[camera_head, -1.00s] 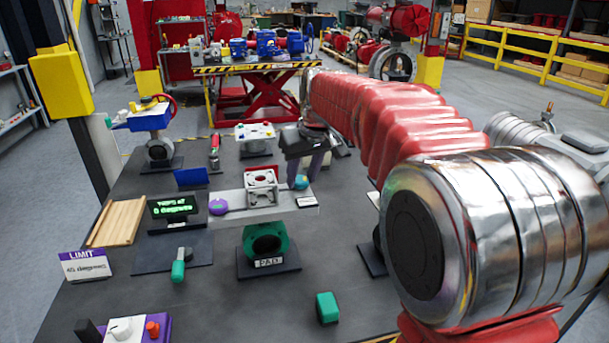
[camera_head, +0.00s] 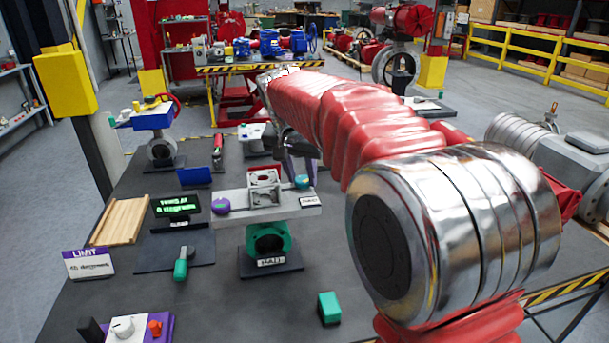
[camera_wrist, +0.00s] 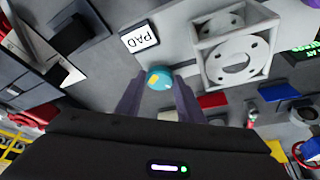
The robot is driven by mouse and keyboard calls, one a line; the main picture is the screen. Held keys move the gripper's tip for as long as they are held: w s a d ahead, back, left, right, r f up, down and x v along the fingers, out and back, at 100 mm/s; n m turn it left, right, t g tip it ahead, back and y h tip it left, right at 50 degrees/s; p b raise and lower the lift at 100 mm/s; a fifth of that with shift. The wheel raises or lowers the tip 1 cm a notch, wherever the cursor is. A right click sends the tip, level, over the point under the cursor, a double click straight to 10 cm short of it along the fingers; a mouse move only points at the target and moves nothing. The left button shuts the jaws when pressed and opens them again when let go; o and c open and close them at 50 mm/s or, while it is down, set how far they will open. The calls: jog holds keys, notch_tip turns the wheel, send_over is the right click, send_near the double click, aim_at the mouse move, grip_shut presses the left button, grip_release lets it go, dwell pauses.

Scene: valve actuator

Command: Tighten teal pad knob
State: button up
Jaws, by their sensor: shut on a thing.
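The teal knob (camera_head: 302,181) sits at the right end of the grey plate (camera_head: 262,207) on the green PAD valve (camera_head: 266,240). In the wrist view, the round teal knob (camera_wrist: 158,77) has a small yellow mark on its face and lies beside the white PAD label (camera_wrist: 139,38). My gripper (camera_wrist: 157,86) has a purple-grey finger on either side of the knob and is shut on it. In the head view, my red-sleeved arm partly hides my gripper (camera_head: 300,174).
A purple knob (camera_head: 221,206) and a grey square bracket (camera_head: 264,186) share the plate. A green display (camera_head: 175,205), a LIMIT sign (camera_head: 87,263), a green-handled lever (camera_head: 181,264) and a green block (camera_head: 329,308) stand around it. The front bench is partly clear.

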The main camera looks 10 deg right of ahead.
jog(key=m, duration=0.2)
jog(key=m+g+h, duration=0.1)
jog(key=m, duration=0.1)
jog(key=m+g, duration=0.1)
jog(key=m, duration=0.2)
jog(key=shift+w+a+h, duration=0.25)
jog(key=shift+w+h, duration=0.05)
jog(key=shift+h, duration=0.1)
jog(key=o, duration=1.1)
jog(key=shift+c, duration=0.2)
jog(key=v, duration=1.3)
jog(key=shift+r, duration=0.35)
jog(key=shift+a, duration=0.1)
